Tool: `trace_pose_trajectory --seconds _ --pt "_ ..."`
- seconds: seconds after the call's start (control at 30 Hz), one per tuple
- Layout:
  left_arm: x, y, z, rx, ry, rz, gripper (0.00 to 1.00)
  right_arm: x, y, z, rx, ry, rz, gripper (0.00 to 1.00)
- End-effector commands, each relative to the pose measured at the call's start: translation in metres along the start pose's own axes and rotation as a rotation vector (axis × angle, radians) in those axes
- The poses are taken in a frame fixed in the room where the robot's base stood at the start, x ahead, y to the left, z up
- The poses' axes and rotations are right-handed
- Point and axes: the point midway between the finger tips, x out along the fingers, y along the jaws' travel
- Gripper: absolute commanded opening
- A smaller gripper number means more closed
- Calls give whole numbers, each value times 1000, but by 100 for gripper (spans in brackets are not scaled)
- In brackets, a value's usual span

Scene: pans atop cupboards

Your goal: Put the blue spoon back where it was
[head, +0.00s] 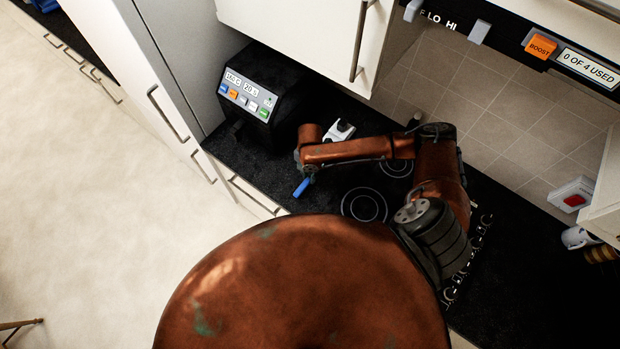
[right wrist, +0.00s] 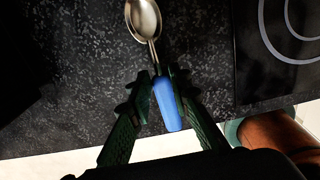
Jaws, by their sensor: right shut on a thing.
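The blue spoon has a blue handle and a silver metal bowl. In the right wrist view the blue spoon (right wrist: 171,103) lies between the two dark green fingers of my right gripper (right wrist: 162,78). They are shut on it around the top of the handle. Its bowl points away from the gripper, over the dark speckled counter (right wrist: 80,60). I cannot tell whether it touches the counter. In the head view the blue handle (head: 302,187) shows below the end of my right arm, near the counter's front edge; its bowl is hidden. My left gripper is not in view.
A black appliance (head: 250,97) with coloured buttons stands at the back left of the counter. Hob rings (head: 364,205) lie right of the spoon. A white wall cupboard (head: 310,35) hangs above. Hooks run along a rail at the right.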

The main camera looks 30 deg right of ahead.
Motion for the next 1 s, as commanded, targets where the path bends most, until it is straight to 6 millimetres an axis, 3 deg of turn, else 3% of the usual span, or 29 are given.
trace_pose_trajectory --seconds 0.2,0.5,0.53,0.6,0.77,1.0 --pt "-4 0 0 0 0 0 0 26 -2 0 1 -1 -2 0" --pt "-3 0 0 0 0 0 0 28 -2 0 0 -1 -1 0" --pt "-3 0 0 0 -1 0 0 28 -2 0 0 -1 -1 19" --pt "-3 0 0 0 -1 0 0 28 -2 0 0 -1 -1 24" --pt "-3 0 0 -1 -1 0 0 28 -2 0 0 -1 -1 35" --pt "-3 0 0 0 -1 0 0 28 -2 0 0 -1 -1 36"
